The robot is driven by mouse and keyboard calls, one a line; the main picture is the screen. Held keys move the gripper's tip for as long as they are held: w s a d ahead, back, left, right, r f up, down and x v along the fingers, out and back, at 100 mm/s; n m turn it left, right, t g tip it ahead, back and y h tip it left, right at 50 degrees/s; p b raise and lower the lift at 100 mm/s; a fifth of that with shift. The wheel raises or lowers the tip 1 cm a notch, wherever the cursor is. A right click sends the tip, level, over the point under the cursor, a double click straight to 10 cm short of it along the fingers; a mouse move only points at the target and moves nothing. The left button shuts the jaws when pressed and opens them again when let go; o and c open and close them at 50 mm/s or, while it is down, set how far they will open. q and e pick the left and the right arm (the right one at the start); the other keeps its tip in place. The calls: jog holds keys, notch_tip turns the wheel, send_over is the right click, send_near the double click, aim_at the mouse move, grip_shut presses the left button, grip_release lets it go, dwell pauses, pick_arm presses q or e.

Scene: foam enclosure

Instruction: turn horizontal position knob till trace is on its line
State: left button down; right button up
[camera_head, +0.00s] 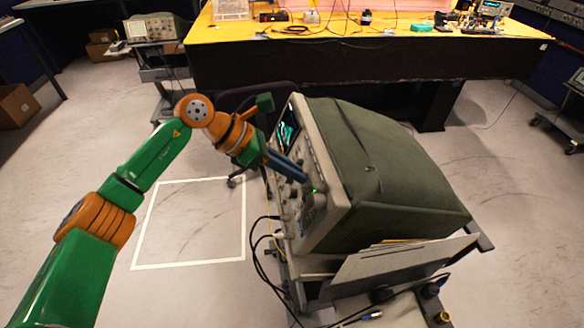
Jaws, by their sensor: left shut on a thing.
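An oscilloscope (385,170) with a green-grey cover stands on a cart in the middle, its front panel facing left. Its screen (288,130) glows with a cyan trace, seen at a steep angle. My left gripper (305,179) reaches across to the front panel and is shut on a knob there. The fingers hide most of the knob, and I cannot read its label. Other knobs (284,210) show lower on the panel. Whether the trace sits on its line is too small to tell. My right gripper is not in view.
Black cables hang from the panel beside the cart (340,285). A yellow-topped workbench (370,50) with instruments stands behind. Another oscilloscope (153,27) is on a cart at the back left. A white taped rectangle (190,264) marks open floor on the left.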

pick_arm(q)
jog(key=n+g, duration=0.1)
jog(key=n, duration=0.2)
jog(key=shift+w+h, duration=0.15)
jog(key=shift+h, duration=0.25)
jog(key=shift+w+a+f+n+g+h+b, duration=0.1)
jog(key=shift+n+g+h+b, duration=0.35)
jog(key=shift+n, duration=1.15)
jog(key=shift+g, duration=0.25)
jog(key=c, duration=1.1)
grip_release()
